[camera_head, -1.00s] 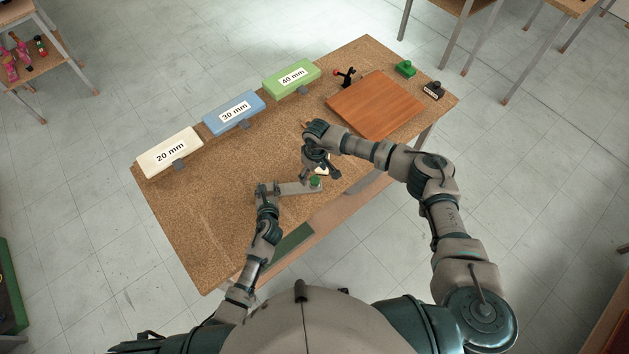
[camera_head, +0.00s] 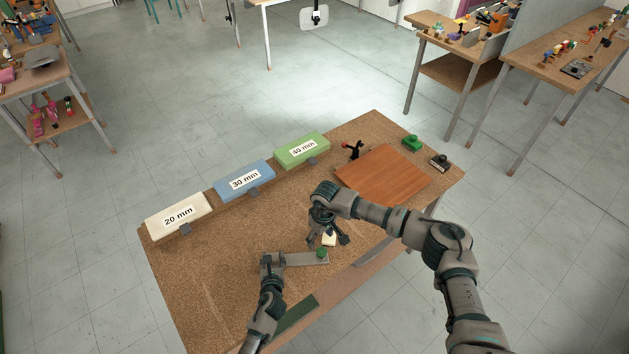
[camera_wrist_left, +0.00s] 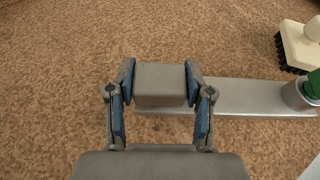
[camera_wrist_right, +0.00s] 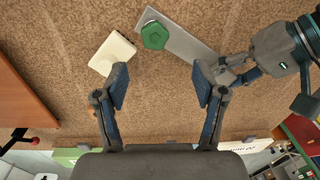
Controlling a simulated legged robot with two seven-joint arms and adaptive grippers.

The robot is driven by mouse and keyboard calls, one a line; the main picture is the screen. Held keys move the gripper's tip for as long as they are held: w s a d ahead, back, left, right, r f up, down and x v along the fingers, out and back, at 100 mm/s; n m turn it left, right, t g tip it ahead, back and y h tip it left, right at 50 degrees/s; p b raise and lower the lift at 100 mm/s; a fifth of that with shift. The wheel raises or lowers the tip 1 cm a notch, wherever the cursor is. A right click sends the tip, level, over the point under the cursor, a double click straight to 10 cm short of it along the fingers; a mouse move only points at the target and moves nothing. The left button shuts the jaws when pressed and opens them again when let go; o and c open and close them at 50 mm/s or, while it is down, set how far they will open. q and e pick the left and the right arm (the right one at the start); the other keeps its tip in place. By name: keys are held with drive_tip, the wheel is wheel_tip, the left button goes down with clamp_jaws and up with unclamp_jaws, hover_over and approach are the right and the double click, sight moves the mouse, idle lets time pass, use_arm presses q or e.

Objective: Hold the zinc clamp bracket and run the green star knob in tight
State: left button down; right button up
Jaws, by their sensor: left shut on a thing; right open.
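The zinc clamp bracket (camera_head: 303,259) is a grey flat bar near the front edge of the cork-topped table. My left gripper (camera_wrist_left: 160,85) is shut on the block at the bracket's left end. The green star knob (camera_head: 321,252) sits at the bracket's other end; it shows from above in the right wrist view (camera_wrist_right: 154,36) and is cut off at the right edge in the left wrist view (camera_wrist_left: 314,84). My right gripper (camera_wrist_right: 163,84) is open and empty above the table, apart from the knob. Whether the knob is tight cannot be seen.
A cream brush-like block (camera_wrist_right: 112,54) lies close beside the knob. White (camera_head: 179,217), blue (camera_head: 245,181) and green (camera_head: 302,150) labelled boxes line the far edge. A reddish-brown board (camera_head: 383,179) lies at the right, with a green stamp-like block (camera_head: 413,143) beyond it.

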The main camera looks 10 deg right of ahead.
sight(323, 249)
drive_tip(key=m, duration=0.2)
drive_tip(key=r+m, duration=0.1)
drive_tip(key=m, duration=0.3)
drive_tip(key=shift+s+d+r+m, duration=0.2)
drive_tip(key=shift+s+d+m, duration=0.05)
drive_tip(key=shift+d+m, duration=0.05)
drive_tip(key=f+m, duration=0.2)
drive_tip(key=f, duration=0.1)
drive_tip(key=f+m, duration=0.2)
drive_tip(key=f, duration=0.2)
drive_tip(key=f+m, duration=0.2)
drive_tip(key=f, duration=0.1)
drive_tip(key=shift+w+d+f+m+t, duration=0.15)
drive_tip(key=shift+w+f+m+t, duration=0.1)
drive_tip(key=shift+m+t, duration=0.15)
